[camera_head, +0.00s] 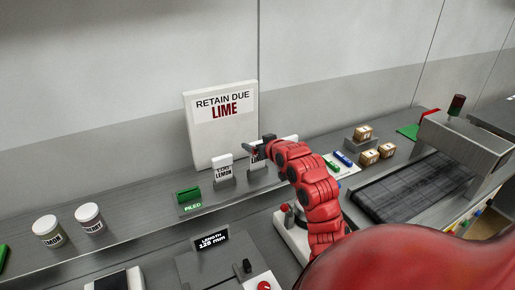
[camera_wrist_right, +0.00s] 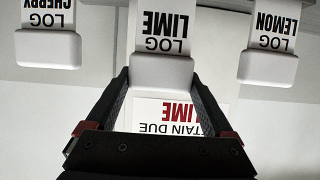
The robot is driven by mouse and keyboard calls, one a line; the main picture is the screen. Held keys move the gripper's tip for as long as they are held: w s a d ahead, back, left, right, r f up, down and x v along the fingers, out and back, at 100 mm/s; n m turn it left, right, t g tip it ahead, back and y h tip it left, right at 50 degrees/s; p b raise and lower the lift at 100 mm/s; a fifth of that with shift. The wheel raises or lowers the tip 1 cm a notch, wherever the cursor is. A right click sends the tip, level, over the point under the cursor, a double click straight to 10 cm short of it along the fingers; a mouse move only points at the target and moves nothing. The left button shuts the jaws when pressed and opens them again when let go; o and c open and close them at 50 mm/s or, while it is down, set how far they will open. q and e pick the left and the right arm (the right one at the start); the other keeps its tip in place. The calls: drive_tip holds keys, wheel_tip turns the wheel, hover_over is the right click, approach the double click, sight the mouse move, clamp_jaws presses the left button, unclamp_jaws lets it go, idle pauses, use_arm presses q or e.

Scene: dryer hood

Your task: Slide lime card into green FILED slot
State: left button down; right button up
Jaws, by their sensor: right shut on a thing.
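The lime card (camera_wrist_right: 164,30), white with "LOG LIME" and a white block at its top end, appears upside down in the right wrist view. My right gripper (camera_wrist_right: 160,80) is shut on the block, one finger at each side. In the head view the right gripper (camera_head: 258,147) partly hides this card (camera_head: 256,157), which is at its stand; whether it is lifted is unclear. The green FILED slot (camera_head: 190,197) stands on the shelf to the left, apart from the card. My left gripper is not in view.
The lemon card (camera_head: 223,170) stands between the slot and the lime card; the cherry card (camera_wrist_right: 50,20) is on the other side. Behind is a "RETAIN DUE LIME" sign (camera_head: 222,125). Two jars (camera_head: 49,231) stand at left, a conveyor (camera_head: 415,185) at right.

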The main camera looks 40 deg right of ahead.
wheel_tip(320, 180, up, 2)
drive_tip(key=shift+r, duration=0.1)
drive_tip(key=s+a+r+p, duration=0.1)
drive_tip(key=s+a+p, duration=0.8)
drive_tip(key=s+p, duration=0.4)
drive_tip(key=shift+s+p, duration=0.2)
drive_tip(key=shift+p, duration=0.15)
drive_tip(key=shift+w, duration=0.1)
